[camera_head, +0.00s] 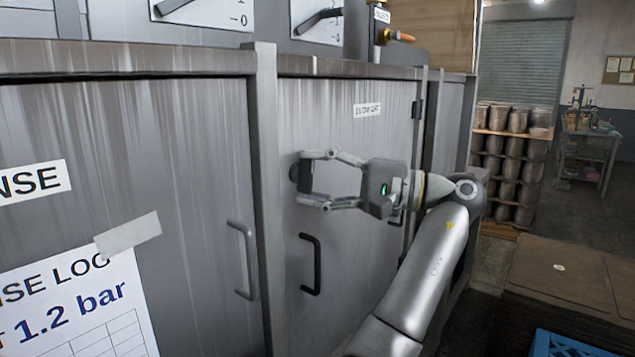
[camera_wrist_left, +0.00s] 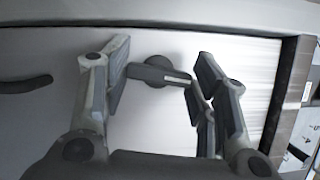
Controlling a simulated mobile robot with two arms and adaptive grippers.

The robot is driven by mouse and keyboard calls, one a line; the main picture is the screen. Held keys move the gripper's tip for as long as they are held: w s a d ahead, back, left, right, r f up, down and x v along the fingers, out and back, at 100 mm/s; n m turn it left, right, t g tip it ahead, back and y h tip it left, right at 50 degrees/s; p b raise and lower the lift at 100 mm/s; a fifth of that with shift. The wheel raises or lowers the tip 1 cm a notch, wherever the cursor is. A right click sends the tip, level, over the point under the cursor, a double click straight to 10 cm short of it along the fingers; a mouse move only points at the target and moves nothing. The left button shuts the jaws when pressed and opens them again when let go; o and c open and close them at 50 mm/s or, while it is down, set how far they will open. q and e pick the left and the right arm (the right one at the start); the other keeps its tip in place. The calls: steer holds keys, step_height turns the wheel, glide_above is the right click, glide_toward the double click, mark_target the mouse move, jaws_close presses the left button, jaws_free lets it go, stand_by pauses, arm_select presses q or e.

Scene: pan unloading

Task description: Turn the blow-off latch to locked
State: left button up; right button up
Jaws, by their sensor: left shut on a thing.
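The blow-off latch is a dark grey lever (camera_wrist_left: 158,72) on a round base, set on a grey metal door. In the wrist view it lies between the fingertips of my left gripper (camera_wrist_left: 160,76), with a pale strip towards its right end. In the head view my left gripper (camera_head: 308,180) reaches in from the right and is shut on the latch, whose dark base (camera_head: 296,172) shows just beyond the fingertips. The fingers sit above and below it. The lever runs roughly up and down the door. No lock marking is readable. My right gripper is not in view.
A black door handle (camera_head: 311,264) is just below my left gripper. A grey handle (camera_head: 243,260) is on the door to the left. A small white label (camera_head: 367,110) is above the gripper.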

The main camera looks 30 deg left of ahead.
arm_select(q)
steer(key=shift+n, duration=0.7)
steer(key=o, duration=1)
steer(key=shift+o, duration=0.2)
steer(key=v, duration=0.7)
steer(key=shift+d+r, duration=0.15)
steer(key=shift+d, duration=0.15)
steer(key=shift+w, duration=0.1)
